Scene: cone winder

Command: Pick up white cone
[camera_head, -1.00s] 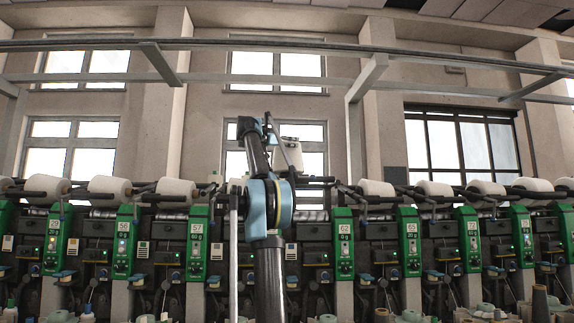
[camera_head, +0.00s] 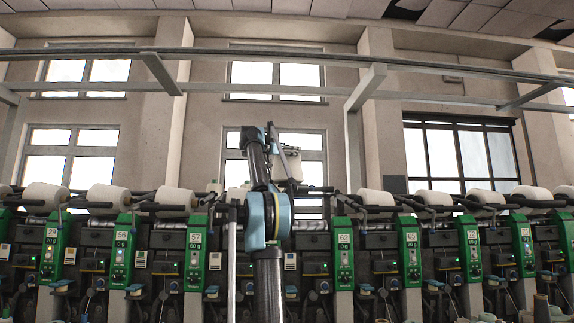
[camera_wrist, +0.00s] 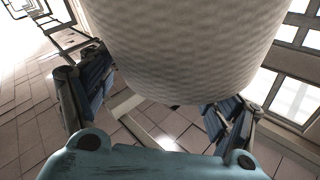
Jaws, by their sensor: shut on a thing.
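The white cone (camera_wrist: 185,40) fills the upper middle of the wrist view, large and close, with a fine ribbed surface. My gripper (camera_wrist: 155,108) is shut on it, with one dark-blue finger at its left side and one at its right. The cone hides parts of the fingertips. In the head view my arm stands upright in the middle and hides much of the gripper. A small pale shape shows beside the arm's top; I cannot tell whether it is the cone.
A row of green winder units (camera_head: 194,262) runs across the head view, with several other white cones (camera_head: 106,196) on top. Overhead beams (camera_head: 300,58) cross above, in front of a wall with windows. The wrist view shows ceiling panels behind the cone.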

